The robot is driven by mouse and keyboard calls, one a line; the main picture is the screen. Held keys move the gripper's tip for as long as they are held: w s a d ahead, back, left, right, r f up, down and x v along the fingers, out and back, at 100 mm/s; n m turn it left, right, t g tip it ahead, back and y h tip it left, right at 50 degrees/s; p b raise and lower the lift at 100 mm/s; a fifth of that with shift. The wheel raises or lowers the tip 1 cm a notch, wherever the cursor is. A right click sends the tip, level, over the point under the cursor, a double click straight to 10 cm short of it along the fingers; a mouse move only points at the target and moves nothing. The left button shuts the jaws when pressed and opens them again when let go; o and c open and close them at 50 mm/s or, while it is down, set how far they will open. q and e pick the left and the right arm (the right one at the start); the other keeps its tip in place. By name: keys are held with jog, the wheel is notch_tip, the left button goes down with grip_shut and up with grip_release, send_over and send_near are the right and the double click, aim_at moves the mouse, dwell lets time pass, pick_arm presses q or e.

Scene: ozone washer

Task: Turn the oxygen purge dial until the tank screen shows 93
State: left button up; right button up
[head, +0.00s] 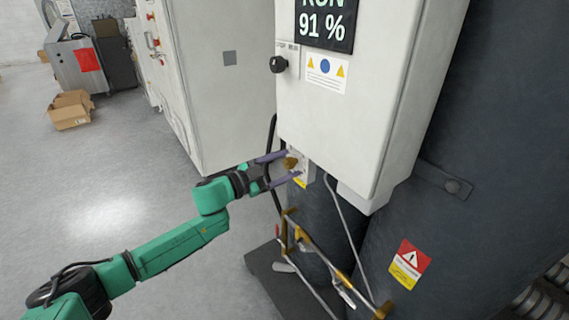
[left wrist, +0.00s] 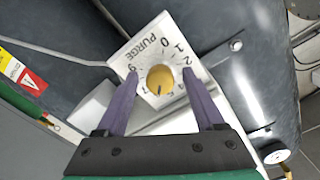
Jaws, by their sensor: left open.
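The tank screen (head: 324,24) on the white cabinet reads "RUN 91 %" at the top of the head view; its top is cut off. The purge dial (head: 290,163) is a round brass knob on a white plate under the cabinet. In the left wrist view the dial (left wrist: 160,79) sits on a plate marked PURGE with numbers around it, and its dark mark points down in the picture. My left gripper (head: 283,166) is open, its two purple fingers on either side of the dial. In the left wrist view the fingers (left wrist: 161,85) look apart from the knob. My right gripper is not in view.
A black knob (head: 278,64) is on the cabinet (head: 310,115) above the dial. Brass pipework (head: 318,257) stands below. A dark tank (head: 480,200) with a warning label (head: 409,264) is at right. The floor (head: 120,190) at left is open, with a cardboard box (head: 70,110) farther back.

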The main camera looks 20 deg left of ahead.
pick_arm(q)
grip_shut()
jog(key=shift+m, duration=0.3)
jog(key=m+b, duration=0.1)
jog(key=m, duration=0.2)
jog(key=shift+a, duration=0.1)
jog(key=shift+m+b, duration=0.45)
jog(key=shift+m, duration=0.65)
grip_release()
jog(key=shift+s, duration=0.1)
